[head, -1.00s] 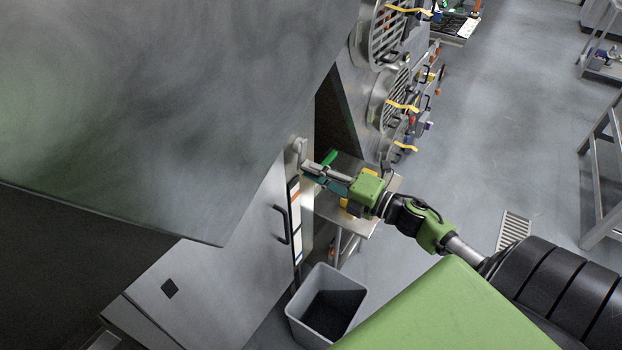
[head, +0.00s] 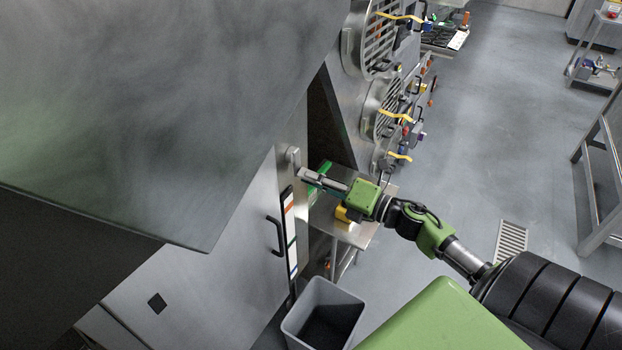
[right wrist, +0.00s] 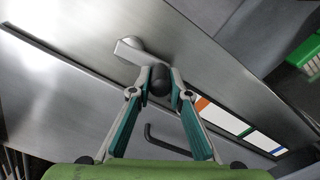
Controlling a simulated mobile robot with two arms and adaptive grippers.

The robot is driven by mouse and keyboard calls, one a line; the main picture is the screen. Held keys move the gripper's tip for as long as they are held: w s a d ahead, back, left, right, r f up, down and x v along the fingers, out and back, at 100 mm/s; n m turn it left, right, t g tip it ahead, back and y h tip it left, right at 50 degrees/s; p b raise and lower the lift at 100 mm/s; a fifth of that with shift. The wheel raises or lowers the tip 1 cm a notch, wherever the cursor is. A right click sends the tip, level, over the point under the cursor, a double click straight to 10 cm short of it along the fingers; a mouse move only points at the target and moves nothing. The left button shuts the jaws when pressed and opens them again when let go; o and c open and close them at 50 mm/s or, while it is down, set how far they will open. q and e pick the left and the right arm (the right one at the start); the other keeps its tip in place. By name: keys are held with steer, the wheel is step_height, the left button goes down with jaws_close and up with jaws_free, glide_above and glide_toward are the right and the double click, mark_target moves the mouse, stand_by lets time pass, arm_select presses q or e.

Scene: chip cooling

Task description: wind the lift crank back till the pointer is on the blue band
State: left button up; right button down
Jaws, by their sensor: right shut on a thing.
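The lift crank (head: 293,158) is a short light-grey arm on the side of the steel machine, above the scale; it also shows in the right wrist view (right wrist: 130,47). My right gripper (head: 304,176) is shut on the crank's black knob (right wrist: 158,84), with a teal-padded finger on each side. The white scale strip (head: 290,255) carries an orange band near its top, a green band in the middle and a blue band (right wrist: 278,151) near its far end. I cannot make out the pointer. My left gripper is not in view.
A black door handle (head: 276,236) sticks out beside the scale. A grey bin (head: 350,306) stands on the floor below. A small steel table (head: 371,226) with green and yellow things stands behind my right gripper. Round fan grilles line the machines beyond; open floor lies right.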

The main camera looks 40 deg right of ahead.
steer(key=shift+w+d+r, duration=0.1)
steer(key=shift+d+r, duration=0.05)
steer(key=shift+r, duration=0.05)
steer(key=c, duration=1.9)
jaws_free()
steer(key=shift+f, duration=0.1)
steer(key=v, duration=1.2)
